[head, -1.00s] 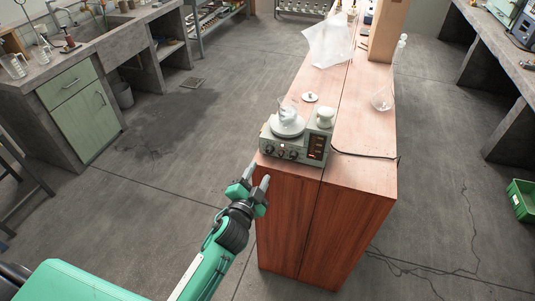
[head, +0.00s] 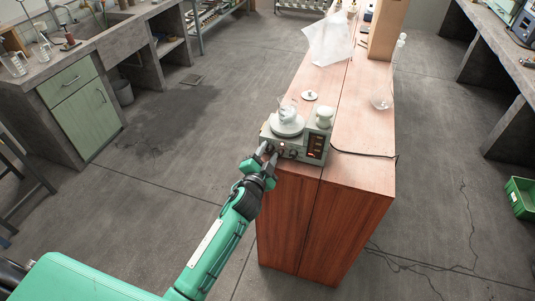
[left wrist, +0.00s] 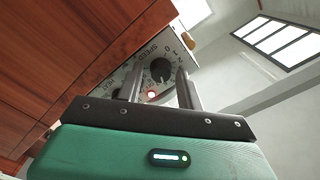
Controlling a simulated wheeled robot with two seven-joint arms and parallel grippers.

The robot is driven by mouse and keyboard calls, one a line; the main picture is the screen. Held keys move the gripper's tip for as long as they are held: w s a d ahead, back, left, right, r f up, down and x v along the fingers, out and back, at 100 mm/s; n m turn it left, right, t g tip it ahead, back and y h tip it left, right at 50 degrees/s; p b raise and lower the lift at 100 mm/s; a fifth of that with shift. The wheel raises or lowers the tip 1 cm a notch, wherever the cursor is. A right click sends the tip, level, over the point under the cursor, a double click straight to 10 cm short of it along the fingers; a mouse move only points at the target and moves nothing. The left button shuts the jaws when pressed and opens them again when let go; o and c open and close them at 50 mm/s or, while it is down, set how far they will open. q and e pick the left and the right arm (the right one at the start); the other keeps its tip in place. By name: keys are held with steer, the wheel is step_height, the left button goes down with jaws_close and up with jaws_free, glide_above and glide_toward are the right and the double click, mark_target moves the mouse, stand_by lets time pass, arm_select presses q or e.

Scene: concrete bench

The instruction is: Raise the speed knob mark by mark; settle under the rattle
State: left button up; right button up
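A grey stirrer (head: 300,152) stands at the near end of the wooden bench top. It has a round white plate (head: 287,128) with a glass vessel (head: 286,112) on it, dark front knobs and orange-lit markings. My left gripper (head: 268,154) is at its front left, fingers pointing at the panel. In the left wrist view the black speed knob (left wrist: 161,70) shows between and just beyond the two open fingers (left wrist: 160,80), its pointer hard to read. Whether they touch it I cannot tell. My right gripper is not seen.
A white jar (head: 323,117) stands on the stirrer's right side. Behind are a small white disc (head: 310,95), a clear flask (head: 382,98) and a translucent sheet (head: 328,42). A dark cable (head: 362,153) runs right over the bench top.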

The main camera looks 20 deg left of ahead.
arm_select(q)
jaws_close()
steer(key=m, duration=0.5)
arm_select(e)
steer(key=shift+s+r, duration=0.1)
arm_select(q)
steer(key=shift+o, duration=1.3)
jaws_free()
steer(key=s+b, duration=0.2)
steer(key=s, duration=1.1)
steer(key=shift+s+a, duration=0.2)
steer(key=shift+s, duration=0.2)
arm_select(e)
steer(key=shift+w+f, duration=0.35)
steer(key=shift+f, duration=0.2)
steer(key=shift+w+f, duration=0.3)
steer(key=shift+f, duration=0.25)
